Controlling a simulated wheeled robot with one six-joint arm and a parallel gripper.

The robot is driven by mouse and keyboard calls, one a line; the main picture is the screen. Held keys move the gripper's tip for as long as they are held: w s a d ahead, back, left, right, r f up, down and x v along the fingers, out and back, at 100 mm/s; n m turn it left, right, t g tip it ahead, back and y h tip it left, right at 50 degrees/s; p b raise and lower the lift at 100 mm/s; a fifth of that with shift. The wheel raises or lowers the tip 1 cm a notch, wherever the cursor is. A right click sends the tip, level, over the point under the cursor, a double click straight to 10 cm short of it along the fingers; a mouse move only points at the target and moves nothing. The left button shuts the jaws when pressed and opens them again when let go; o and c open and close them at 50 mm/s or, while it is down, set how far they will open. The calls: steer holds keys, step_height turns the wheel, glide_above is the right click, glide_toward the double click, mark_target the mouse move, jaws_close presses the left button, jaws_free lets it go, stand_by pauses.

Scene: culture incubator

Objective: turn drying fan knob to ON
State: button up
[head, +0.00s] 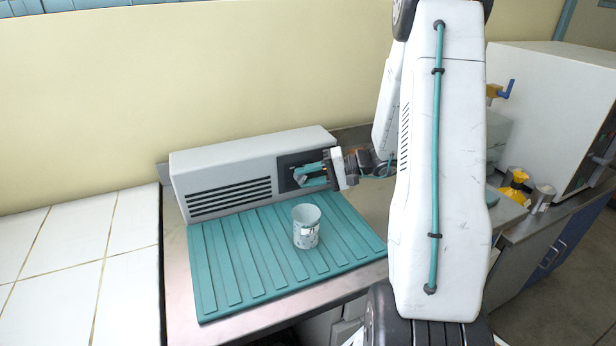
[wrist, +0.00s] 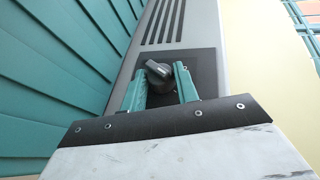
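The drying fan is a long grey-white box (head: 240,160) with dark vent slots, standing against the wall. Its dark control panel (wrist: 207,65) is at the right end of its front. A black round knob with a raised grip bar (wrist: 158,72) sits on the panel. My gripper (head: 308,175) is in front of the panel, its two teal fingers apart. In the wrist view the knob lies between the fingertips of my gripper (wrist: 162,75), and contact is not clear. In the head view the fingers hide the knob. The knob's ON mark is not readable.
A teal ribbed mat (head: 235,285) lies before the fan, with a whitish cup (head: 306,228) standing on it below my gripper. White tiles (head: 75,245) are at the left. A white cabinet (head: 550,105) and yellow-and-grey items (head: 516,186) are at the right.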

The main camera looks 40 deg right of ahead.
steer(key=o, duration=0.4)
steer(key=shift+c, duration=0.2)
steer(key=v, duration=0.8)
steer(key=shift+a, duration=0.1)
steer(key=shift+f+m, duration=0.1)
steer(key=shift+m, duration=0.2)
